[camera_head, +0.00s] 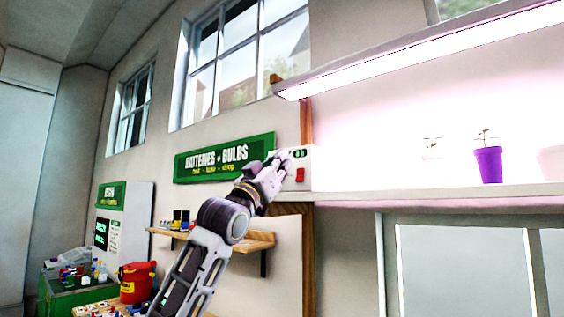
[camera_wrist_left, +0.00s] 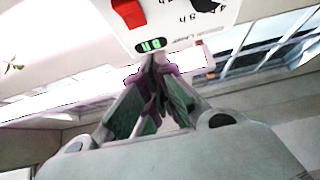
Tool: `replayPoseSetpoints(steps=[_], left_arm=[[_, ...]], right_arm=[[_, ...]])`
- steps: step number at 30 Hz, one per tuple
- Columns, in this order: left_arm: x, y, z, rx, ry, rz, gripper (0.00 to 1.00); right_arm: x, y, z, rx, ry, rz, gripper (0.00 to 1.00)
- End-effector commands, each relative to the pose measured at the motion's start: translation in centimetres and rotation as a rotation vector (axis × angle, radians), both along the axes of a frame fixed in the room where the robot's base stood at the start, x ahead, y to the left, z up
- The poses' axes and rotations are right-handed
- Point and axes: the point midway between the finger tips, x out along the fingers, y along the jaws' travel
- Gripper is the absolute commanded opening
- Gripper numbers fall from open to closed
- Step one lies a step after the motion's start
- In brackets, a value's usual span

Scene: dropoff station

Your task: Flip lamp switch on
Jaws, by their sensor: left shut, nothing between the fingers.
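The lamp (camera_head: 420,47) is a long bar above the shelf, and its tube glows bright white-pink. A white control box (camera_head: 307,181) stands at the shelf's left end, with a red rocker switch (camera_head: 300,174) and a small green display. In the left wrist view the red switch (camera_wrist_left: 128,12) is at the top, cut by the edge, beside a black knob (camera_wrist_left: 207,3) and the display (camera_wrist_left: 150,45). My left gripper (camera_head: 282,158) is shut and empty at the box's left edge; its fingertips (camera_wrist_left: 156,68) appear near the display. I cannot tell whether they touch. My right gripper is out of view.
A white shelf (camera_head: 400,193) carries small potted plants, one in a purple pot (camera_head: 488,165). A green sign (camera_head: 225,158) hangs behind my left arm. A small wooden shelf (camera_head: 262,241), a red container (camera_head: 137,282) and a green bin (camera_head: 75,292) are lower left.

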Motion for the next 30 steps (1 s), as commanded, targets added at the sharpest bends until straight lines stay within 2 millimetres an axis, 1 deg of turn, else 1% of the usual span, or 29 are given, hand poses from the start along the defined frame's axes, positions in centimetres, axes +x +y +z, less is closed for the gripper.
replayPoseSetpoints(steps=[2, 5, 14, 22, 30], left_arm=[[0.0, 0.0, 0.3, 0.0, 0.0, 0.0, 0.0], [-0.4, 0.4, 0.0, -0.001, -0.001, 0.0, 0.0], [-1.9, 1.4, -0.7, 0.0, -0.001, 0.001, 0.0], [-4.1, 3.1, -1.6, -0.001, -0.002, 0.001, 0.0], [-6.3, 4.7, -2.6, 0.0, -0.001, 0.001, 0.0]], right_arm=[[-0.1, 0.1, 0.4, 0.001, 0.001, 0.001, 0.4], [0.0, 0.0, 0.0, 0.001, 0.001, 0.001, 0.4], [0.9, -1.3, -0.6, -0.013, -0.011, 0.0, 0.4], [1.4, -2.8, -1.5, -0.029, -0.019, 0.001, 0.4], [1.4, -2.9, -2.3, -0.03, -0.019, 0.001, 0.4]])
